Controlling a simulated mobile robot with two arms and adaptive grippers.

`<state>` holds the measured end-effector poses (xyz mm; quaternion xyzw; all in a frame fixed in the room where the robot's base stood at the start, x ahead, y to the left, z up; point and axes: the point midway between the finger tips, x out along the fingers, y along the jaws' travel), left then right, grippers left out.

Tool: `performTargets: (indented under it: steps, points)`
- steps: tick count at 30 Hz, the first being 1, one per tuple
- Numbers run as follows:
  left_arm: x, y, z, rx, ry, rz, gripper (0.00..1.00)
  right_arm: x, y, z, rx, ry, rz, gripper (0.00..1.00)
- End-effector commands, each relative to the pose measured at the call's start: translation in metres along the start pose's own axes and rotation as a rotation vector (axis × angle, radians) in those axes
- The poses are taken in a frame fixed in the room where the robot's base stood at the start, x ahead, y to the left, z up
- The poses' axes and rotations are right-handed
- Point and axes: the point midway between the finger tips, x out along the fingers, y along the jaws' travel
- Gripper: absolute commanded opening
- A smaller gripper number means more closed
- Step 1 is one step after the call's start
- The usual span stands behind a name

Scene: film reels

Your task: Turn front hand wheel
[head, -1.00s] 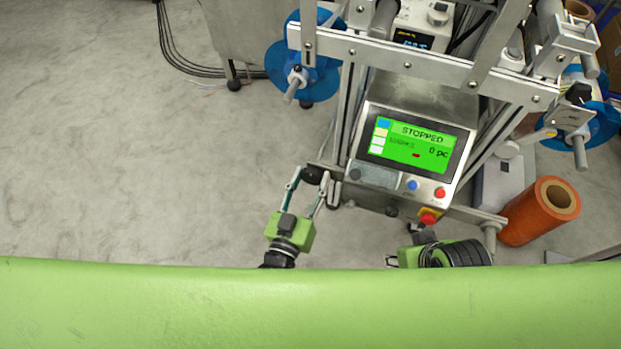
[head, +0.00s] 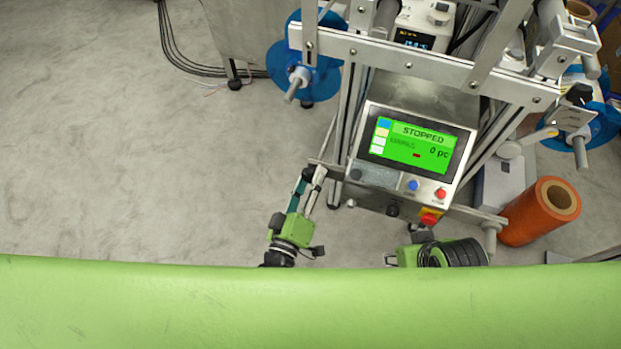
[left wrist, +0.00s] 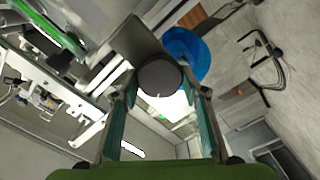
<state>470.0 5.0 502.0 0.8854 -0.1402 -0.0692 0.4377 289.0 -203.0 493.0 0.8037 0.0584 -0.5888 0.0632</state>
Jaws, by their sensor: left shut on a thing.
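The front hand wheel is a dark round knob (left wrist: 160,87) with a small white mark, seen in the left wrist view between the fingers. My left gripper (left wrist: 160,105) is shut on it, one finger on each side. In the head view my left gripper (head: 307,177) is at the left front corner of the machine, and its fingers hide the knob there. My right gripper is mostly hidden behind my green body at the bottom; only part of its wrist (head: 440,252) shows, and its fingers cannot be made out.
The machine's control panel (head: 415,150) reads STOPPED and 0 pc, with blue and red buttons and a red-yellow switch (head: 430,217) below. Blue reels (head: 318,70) hang at the upper left. The floor (head: 130,170) at left is clear.

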Motion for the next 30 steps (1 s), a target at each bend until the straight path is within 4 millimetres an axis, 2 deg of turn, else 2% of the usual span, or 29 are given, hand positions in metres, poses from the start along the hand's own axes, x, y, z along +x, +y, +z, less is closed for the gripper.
performTargets:
  steps: [7,21,22,23,30]
  points:
    - [-0.0005,-0.0009,0.0006,-0.065,-0.001,-0.001,0.19,-0.0031,-0.0007,0.0037,0.001,-0.006,-0.001,0.4]
    - [-0.0006,-0.001,0.0006,-0.076,-0.002,-0.001,0.19,-0.0049,-0.0005,0.0039,0.002,-0.004,-0.001,0.4]
    - [-0.0006,-0.001,0.0006,-0.076,-0.002,-0.001,0.48,-0.0048,-0.0005,0.004,0.002,-0.004,-0.001,0.4]
    - [-0.0006,-0.001,0.0006,-0.076,-0.002,-0.001,0.56,-0.0046,-0.0004,0.004,0.002,-0.005,-0.001,0.4]
    - [-0.0003,-0.0007,0.0003,-0.075,-0.001,-0.001,0.57,-0.0031,0.0004,0.0019,0.002,-0.003,0.0,0.4]
